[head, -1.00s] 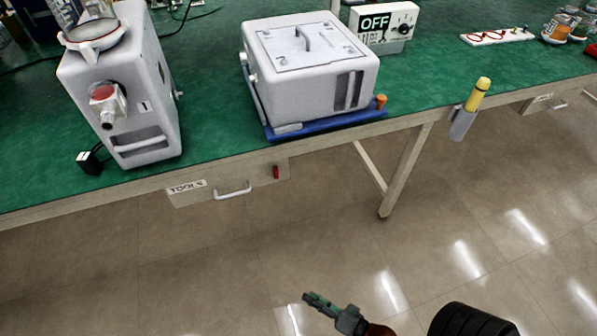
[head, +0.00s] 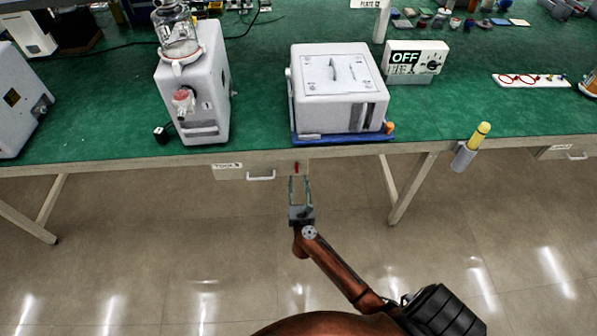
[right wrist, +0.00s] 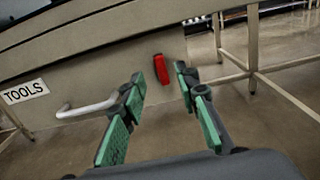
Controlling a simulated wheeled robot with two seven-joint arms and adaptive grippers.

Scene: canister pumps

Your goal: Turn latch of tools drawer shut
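The tools drawer (head: 237,173) hangs under the front edge of the green bench, with a "TOOLS" label (right wrist: 25,92) and a pale bar handle (right wrist: 88,107). Its red latch (right wrist: 161,69) is on the drawer front, right of the handle; it stands nearly upright, tilted slightly. It also shows in the head view (head: 296,167), just beyond my fingertips. My right gripper (head: 300,181) is open and empty, pointing at the latch. In the right wrist view its green-padded fingers (right wrist: 160,88) lie either side of the latch's line, apart from it. My left gripper is not in view.
The bench (head: 90,150) overhangs the drawer. A white boxy unit on a blue tray (head: 340,137) and a white pump (head: 205,95) stand above. A yellow-handled tool in a grey holder (head: 465,156) hangs at the right. Table legs (head: 408,190) flank open floor.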

